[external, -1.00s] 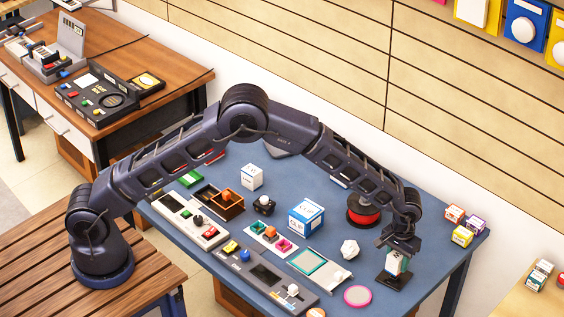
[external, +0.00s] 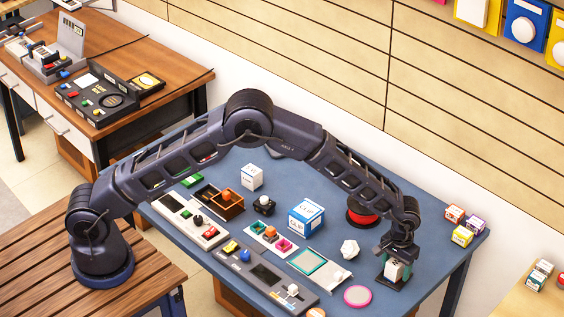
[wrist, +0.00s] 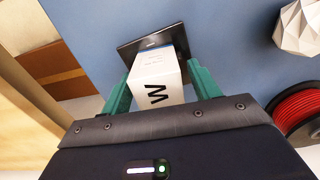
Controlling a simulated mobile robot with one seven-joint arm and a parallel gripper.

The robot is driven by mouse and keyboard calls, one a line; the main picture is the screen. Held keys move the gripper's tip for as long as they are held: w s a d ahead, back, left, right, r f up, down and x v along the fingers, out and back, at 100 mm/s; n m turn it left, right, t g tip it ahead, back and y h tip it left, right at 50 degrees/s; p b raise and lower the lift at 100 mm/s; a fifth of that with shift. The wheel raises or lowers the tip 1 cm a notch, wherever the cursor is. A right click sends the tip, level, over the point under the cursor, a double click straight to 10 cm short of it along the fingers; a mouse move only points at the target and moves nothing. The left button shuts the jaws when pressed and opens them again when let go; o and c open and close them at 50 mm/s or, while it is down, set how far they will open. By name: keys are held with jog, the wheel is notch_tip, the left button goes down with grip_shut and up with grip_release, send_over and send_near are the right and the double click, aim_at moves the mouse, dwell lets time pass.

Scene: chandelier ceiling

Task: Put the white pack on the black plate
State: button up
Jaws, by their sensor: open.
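The white pack (wrist: 156,82), a small box with a black letter on its side, shows between the teal fingers of my gripper (wrist: 162,88) in the wrist view. The jaws are open around it, one finger on each side. The black plate (wrist: 135,47) lies beneath and beyond the pack on the blue table. In the external view the pack (external: 393,271) appears upright on the black plate (external: 391,284), with my gripper (external: 398,258) low over it. The pack's underside is hidden, so exact contact is not clear.
A white faceted object (external: 349,248) and a red spool (external: 362,215) stand close by. A pink disc (external: 357,296) lies in front, left of the plate. A blue and white clip box (external: 306,217) and several small boxes (external: 462,236) stand on the table (external: 440,262).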

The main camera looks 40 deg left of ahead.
notch_tip(320, 180, up, 12)
jog(key=shift+r, duration=0.1)
jog(key=s+a+r+t, duration=0.1)
jog(key=a+r, duration=1)
jog(key=a, duration=0.3)
jog(key=s+a+r, duration=0.1)
jog(key=a+r, duration=1.1)
jog(key=a, duration=0.2)
jog(key=s+a+r+t, duration=0.1)
jog(key=s+a+r, duration=0.2)
jog(key=s+a, duration=0.35)
jog(key=s+a+r+t, duration=0.1)
jog(key=s+a+r, duration=0.25)
jog(key=a, duration=0.65)
jog(key=s+a+f, duration=0.2)
jog(key=s+a, duration=0.6)
jog(key=s, duration=0.4)
jog(key=s+a+f+t, duration=0.1)
jog(key=s+a+f, duration=0.1)
jog(key=s+a, duration=0.6)
jog(key=s, duration=0.4)
jog(key=shift+s+t, duration=0.3)
